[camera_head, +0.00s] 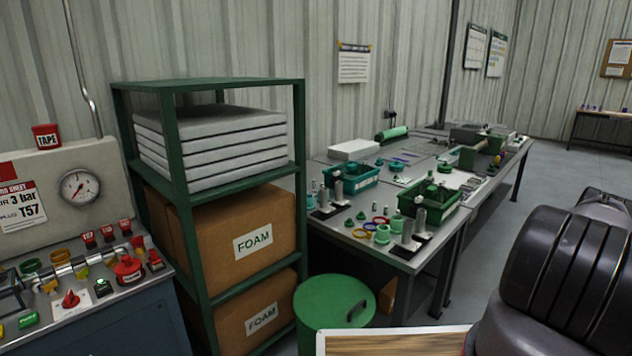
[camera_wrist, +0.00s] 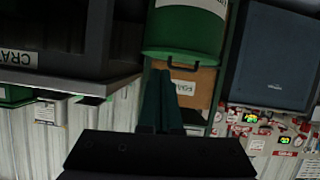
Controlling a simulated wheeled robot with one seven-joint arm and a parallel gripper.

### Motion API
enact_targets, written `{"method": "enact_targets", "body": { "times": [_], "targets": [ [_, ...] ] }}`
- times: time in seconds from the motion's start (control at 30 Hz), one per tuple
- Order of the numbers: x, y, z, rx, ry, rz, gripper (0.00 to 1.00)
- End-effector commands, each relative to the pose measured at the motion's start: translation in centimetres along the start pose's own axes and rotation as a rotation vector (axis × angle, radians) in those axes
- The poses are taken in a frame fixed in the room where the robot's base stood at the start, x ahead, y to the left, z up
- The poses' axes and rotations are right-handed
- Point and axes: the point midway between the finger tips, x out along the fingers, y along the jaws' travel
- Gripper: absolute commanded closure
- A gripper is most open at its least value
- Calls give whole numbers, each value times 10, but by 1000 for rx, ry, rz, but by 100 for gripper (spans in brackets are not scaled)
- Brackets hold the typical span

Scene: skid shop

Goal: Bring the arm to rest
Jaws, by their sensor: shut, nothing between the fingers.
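My gripper (camera_wrist: 161,76) shows in the wrist view as two dark teal fingers close side by side, shut with nothing between them. They rise from a black gripper body at the bottom of the picture. Part of my dark grey arm shows at the right of the head view, but the gripper itself is not visible there. The fingers appear in front of the shelf and foam box area in the wrist view, and no contact is visible.
A green lidded bin (camera_head: 335,308) stands between a green shelf rack (camera_head: 176,150) with foam boxes and a workbench (camera_head: 405,262) crowded with parts. A gauge panel (camera_head: 45,200) is at left. Open floor (camera_head: 535,185) lies beyond the bench. The bin also shows in the wrist view (camera_wrist: 185,35).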

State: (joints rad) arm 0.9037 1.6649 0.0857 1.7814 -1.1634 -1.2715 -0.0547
Motion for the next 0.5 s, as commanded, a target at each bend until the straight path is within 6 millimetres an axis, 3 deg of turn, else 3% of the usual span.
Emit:
{"method": "enact_targets", "body": {
  "times": [0.27, 0.4, 0.5],
  "targets": [
    [-17, 90, -42, -28, -208, 69, 100],
    [-33, 150, -91, -33, -352, 150, 100],
    [-46, 184, -133, -27, -441, 219, 100]
  ]
}}
